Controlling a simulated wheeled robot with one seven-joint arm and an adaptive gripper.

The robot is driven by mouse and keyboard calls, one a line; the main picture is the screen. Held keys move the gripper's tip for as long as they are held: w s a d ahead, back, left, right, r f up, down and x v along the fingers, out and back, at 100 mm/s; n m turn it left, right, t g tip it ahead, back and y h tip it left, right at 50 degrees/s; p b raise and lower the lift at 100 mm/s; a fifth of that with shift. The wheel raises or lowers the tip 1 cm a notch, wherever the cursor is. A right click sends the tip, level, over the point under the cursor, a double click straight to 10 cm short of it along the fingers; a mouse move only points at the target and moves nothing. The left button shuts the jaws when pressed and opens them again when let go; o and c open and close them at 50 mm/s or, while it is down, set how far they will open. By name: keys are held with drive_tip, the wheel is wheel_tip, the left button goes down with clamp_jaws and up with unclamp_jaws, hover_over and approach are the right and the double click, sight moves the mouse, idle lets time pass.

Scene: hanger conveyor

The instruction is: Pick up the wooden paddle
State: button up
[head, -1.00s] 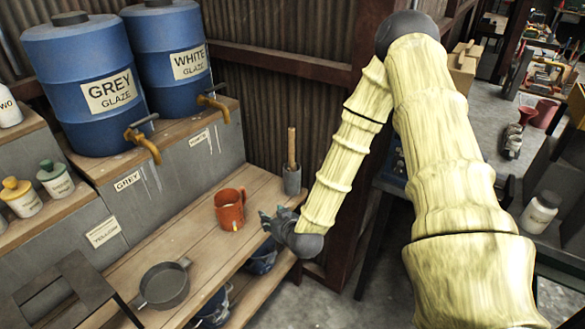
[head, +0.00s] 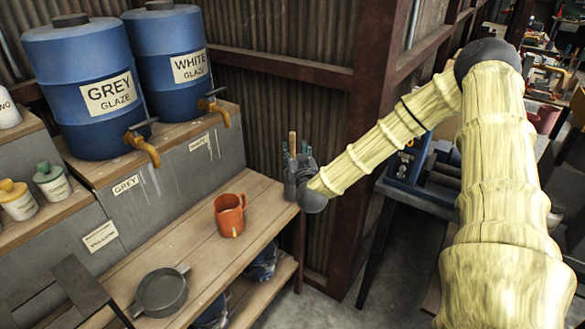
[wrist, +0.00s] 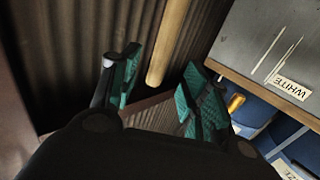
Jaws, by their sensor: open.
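The wooden paddle (head: 292,141) shows in the head view only as the tip of a light wooden stick, upright behind my gripper (head: 298,160). The fingers are apart, with a gap on both sides of the stick. I cannot tell how far beyond the fingertips it lies.
An orange mug (head: 229,215) and a grey pan (head: 161,292) stand on the wooden bench (head: 190,236). Blue glaze barrels (head: 92,95) with taps stand on a ledge behind. A corrugated wall (head: 262,110) and a brown post (head: 345,200) are close to my gripper.

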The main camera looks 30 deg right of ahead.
sight(293, 143)
drive_tip(key=shift+p+x, duration=0.95)
drive_tip(key=shift+x, duration=2.1)
drive_tip(key=shift+r, duration=0.15)
clamp_jaws()
